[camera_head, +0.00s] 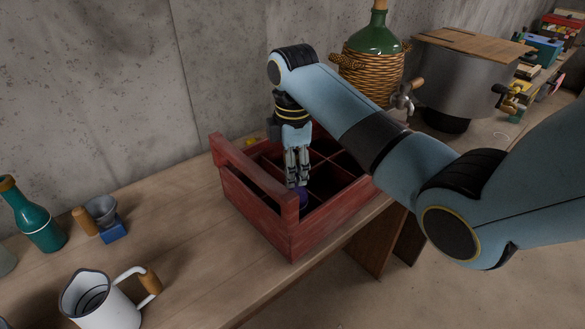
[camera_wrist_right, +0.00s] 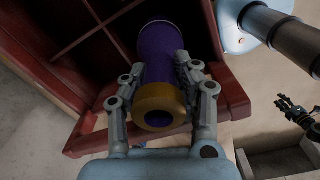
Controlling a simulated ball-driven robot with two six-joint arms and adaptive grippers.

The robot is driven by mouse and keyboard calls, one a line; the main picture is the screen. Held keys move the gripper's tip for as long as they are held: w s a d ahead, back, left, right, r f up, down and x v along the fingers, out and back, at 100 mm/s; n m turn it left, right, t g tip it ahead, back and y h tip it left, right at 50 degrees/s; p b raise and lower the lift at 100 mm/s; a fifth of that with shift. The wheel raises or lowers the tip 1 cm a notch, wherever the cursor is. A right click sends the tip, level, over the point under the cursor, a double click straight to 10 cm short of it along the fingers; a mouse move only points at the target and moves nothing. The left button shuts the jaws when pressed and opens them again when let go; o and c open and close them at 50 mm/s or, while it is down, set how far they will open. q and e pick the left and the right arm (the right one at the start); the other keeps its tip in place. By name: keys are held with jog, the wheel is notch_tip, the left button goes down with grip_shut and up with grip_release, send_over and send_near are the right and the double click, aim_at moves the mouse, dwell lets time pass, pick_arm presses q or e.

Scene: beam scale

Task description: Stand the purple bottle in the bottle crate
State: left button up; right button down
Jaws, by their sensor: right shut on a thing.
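The purple bottle (camera_wrist_right: 163,52) has a gold ring at its mouth and shows large in the right wrist view. In the head view only a little of the purple bottle (camera_head: 303,194) shows below the fingers. My right gripper (camera_head: 297,183) points down into the crate and is shut on the bottle's upper end. The red wooden bottle crate (camera_head: 259,217) has dividers. The bottle is at one of its near compartments; whether its base touches the floor is hidden. A small dark shape in the wrist view, perhaps my left gripper (camera_wrist_right: 295,112), is unclear.
A wicker-covered green demijohn (camera_head: 375,65) and a metal pot with a tap (camera_head: 460,80) stand behind my right arm.

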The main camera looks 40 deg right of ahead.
jog(key=shift+f, duration=0.4)
jog(key=c, duration=0.9)
grip_release()
